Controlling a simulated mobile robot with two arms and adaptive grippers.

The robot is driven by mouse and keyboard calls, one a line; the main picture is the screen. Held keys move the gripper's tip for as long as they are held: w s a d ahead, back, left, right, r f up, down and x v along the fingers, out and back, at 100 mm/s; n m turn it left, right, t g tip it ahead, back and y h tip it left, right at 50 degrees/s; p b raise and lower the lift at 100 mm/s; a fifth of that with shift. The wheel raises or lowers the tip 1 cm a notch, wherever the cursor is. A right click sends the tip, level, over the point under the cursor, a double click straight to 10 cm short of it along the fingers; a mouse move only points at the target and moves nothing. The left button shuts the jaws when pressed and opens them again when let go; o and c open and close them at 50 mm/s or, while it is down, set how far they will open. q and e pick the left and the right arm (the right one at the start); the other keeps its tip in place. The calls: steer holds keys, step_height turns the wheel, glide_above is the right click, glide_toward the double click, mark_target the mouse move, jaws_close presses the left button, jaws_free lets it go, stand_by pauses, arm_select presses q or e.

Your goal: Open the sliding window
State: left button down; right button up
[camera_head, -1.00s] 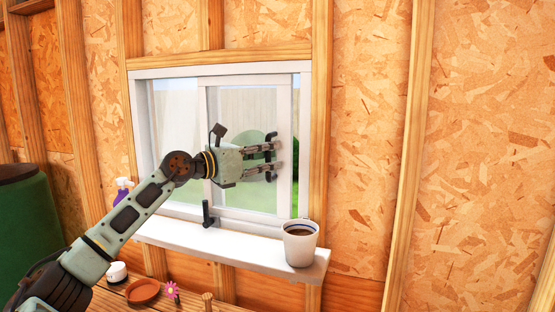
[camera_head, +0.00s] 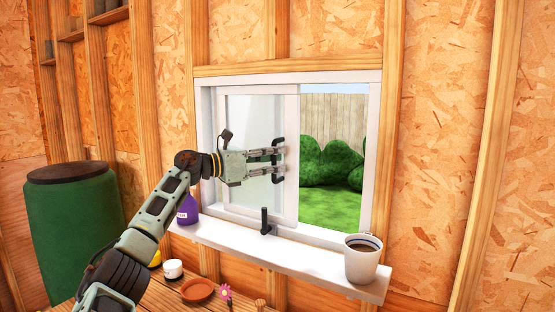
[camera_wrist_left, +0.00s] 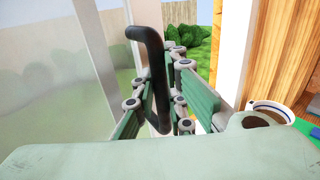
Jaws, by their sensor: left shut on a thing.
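The white-framed sliding window (camera_head: 291,210) is set in the shed wall. Its sliding pane (camera_head: 240,125) stands to the left, and the right part of the opening is clear, with bushes and a fence outside. My left gripper (camera_head: 280,161) is shut on the black window handle (camera_head: 278,145) on the pane's right stile. In the left wrist view the handle (camera_wrist_left: 150,60) runs between the fingers (camera_wrist_left: 165,95). A black latch (camera_head: 265,222) stands upright on the lower frame near the sill. My right gripper is not in view.
A cup of dark coffee (camera_head: 362,262) stands on the right end of the white sill (camera_head: 230,238). A purple bottle (camera_head: 187,210) is at the sill's left end. A green barrel (camera_head: 75,225) stands at left. A white jar (camera_head: 173,268), terracotta saucer (camera_head: 198,290) and pink flower (camera_head: 224,291) are below.

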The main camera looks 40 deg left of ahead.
arm_select(q)
steer(key=c, duration=1.8)
jaws_free()
steer(key=shift+d, duration=0.2)
steer(key=shift+o, duration=0.2)
steer(key=shift+a, duration=0.1)
steer(key=shift+s+a, duration=0.1)
steer(key=shift+s, duration=0.1)
steer(key=v, duration=0.7)
